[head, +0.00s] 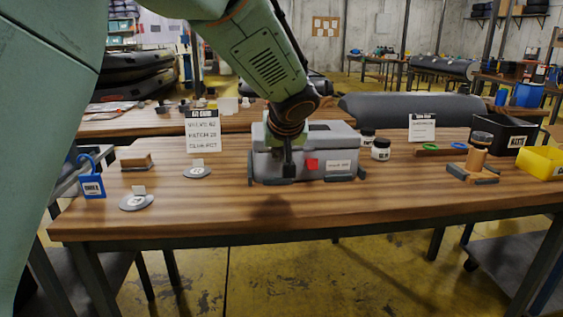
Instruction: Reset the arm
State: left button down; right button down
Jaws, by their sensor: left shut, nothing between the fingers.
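My left arm comes in from the upper left, its green links crossing the view. My left gripper (289,170) points down in front of the grey toolbox (333,147) on the wooden table. It is shut and empty, dark against the box's front face. I cannot tell whether it touches the box. The box is closed and has a red square and a pale label on its front. My right gripper is not in view.
On the wooden table (200,219) are a kit card (203,133), round grey discs (137,202), a blue lock (91,180), a white-labelled jar (381,149), a roller on a stand (476,158) and a yellow bin (541,162). The front middle of the tabletop is clear.

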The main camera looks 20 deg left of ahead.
pick_arm(q)
jog(key=shift+s+d+f, duration=0.3)
jog(key=shift+s+d, duration=0.2)
jog(key=shift+s, duration=0.3)
